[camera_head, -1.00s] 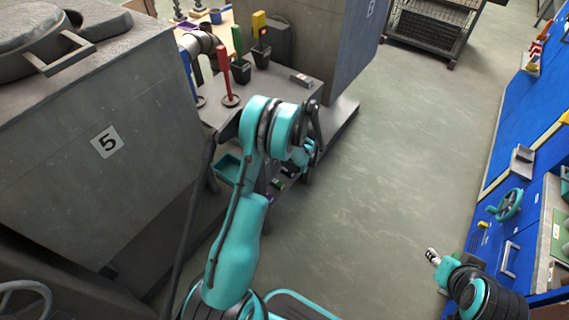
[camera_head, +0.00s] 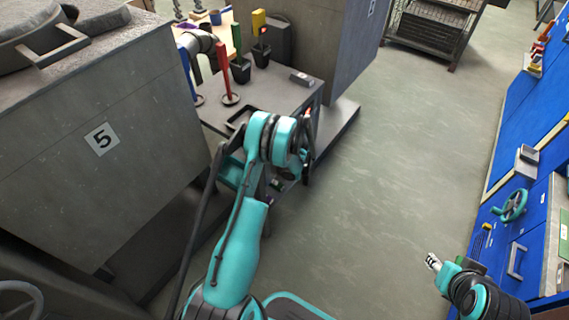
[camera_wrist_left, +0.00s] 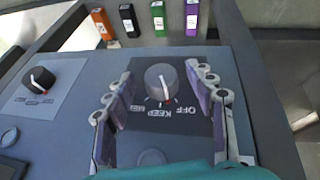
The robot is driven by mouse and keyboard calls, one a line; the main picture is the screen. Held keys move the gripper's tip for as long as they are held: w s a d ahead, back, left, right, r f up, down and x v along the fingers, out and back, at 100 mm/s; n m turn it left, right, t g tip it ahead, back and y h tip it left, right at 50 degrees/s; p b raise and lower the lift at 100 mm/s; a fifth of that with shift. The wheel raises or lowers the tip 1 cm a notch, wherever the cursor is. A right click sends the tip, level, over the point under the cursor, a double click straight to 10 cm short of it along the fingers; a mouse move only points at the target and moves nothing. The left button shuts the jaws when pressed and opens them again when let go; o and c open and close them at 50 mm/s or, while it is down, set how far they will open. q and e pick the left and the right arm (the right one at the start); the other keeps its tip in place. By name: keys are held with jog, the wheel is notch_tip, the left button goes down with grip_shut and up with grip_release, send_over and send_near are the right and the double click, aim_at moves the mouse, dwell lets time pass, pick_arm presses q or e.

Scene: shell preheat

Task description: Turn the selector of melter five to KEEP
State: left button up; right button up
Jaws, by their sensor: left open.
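In the left wrist view, a dark round selector knob (camera_wrist_left: 161,78) with a white line and a red tip sits on a grey panel (camera_wrist_left: 75,125). Its red tip points toward the labels, near KEEP and OFF; I cannot tell exactly which it marks. My left gripper (camera_wrist_left: 160,88) is open, one finger on each side of the knob; contact is unclear. In the head view its fingers are mostly hidden behind my arm. Melter five (camera_head: 60,165) is the grey block with a "5" plate at the left. My right gripper (camera_head: 433,262) is at the lower right, its fingers too small to judge.
A second knob (camera_wrist_left: 38,77) sits on the panel to the left. Orange, black, green and purple blocks line the panel's far side. A worktop (camera_head: 270,92) with coloured sticks stands beyond my left arm. The floor (camera_head: 400,170) is open; a blue bench (camera_head: 525,100) stands right.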

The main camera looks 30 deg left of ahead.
pick_arm(q)
jog(key=c, duration=1.2)
jog(key=shift+o, duration=0.2)
jog(key=g, duration=0.2)
jog(key=m+g, duration=0.1)
jog(key=g, duration=0.1)
jog(key=shift+w, duration=0.4)
jog(key=o, duration=1.2)
jog(key=shift+c, duration=0.2)
jog(key=v, duration=1.2)
jog(key=shift+d, duration=0.25)
jog(key=shift+w+f, duration=0.1)
jog(key=shift+f, duration=0.05)
